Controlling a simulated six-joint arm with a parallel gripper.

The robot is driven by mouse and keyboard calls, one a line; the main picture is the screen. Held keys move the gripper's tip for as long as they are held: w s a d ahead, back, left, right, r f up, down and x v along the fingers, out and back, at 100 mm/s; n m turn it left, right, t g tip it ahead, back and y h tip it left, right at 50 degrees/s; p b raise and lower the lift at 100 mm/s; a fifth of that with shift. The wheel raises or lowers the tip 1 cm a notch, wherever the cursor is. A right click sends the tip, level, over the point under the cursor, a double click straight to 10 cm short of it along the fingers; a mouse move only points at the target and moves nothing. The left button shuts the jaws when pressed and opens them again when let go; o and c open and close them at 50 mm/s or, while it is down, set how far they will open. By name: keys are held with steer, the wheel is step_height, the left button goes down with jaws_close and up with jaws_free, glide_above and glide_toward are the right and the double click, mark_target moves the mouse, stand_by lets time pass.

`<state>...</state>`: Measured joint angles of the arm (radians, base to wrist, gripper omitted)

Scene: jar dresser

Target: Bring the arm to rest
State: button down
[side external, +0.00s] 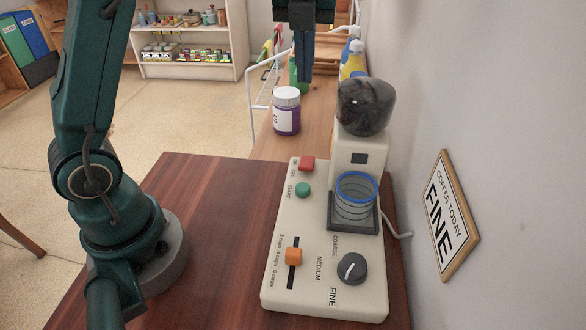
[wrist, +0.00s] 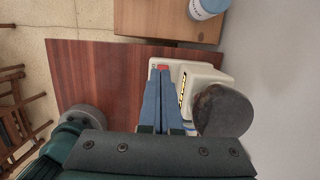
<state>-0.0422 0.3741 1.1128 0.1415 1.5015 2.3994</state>
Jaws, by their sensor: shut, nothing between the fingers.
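My gripper (side external: 304,78) points straight down at the top of the side view, with its two blue fingers closed together and nothing held. It appears high, in front of or above the wooden surface behind the coffee grinder. In the wrist view my gripper (wrist: 161,72) shows its fingers side by side, overlapping the picture of the grinder (wrist: 205,75). The cream grinder (side external: 282,275) stands on the dark red-brown table (side external: 190,215). It has a smoky round hopper (side external: 365,106), a clear blue-rimmed cup (side external: 357,200), a red switch, a green button, an orange slider and a dark dial.
Blue and yellow bottles (side external: 352,62) stand near the wall. A sign (side external: 447,215) reading FINE hangs on the right wall.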

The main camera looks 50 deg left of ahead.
steer(key=s+d+r+n+t, duration=0.2)
steer(key=s+r+n+t, duration=0.15)
steer(key=s+n, duration=0.5)
steer(key=s+d+f+n+h, duration=0.1)
steer(key=s+f+n, duration=0.7)
steer(key=n, duration=1)
steer(key=shift+s+d+h, duration=0.25)
steer(key=shift+d+h, duration=0.05)
steer(key=shift+d, duration=0.45)
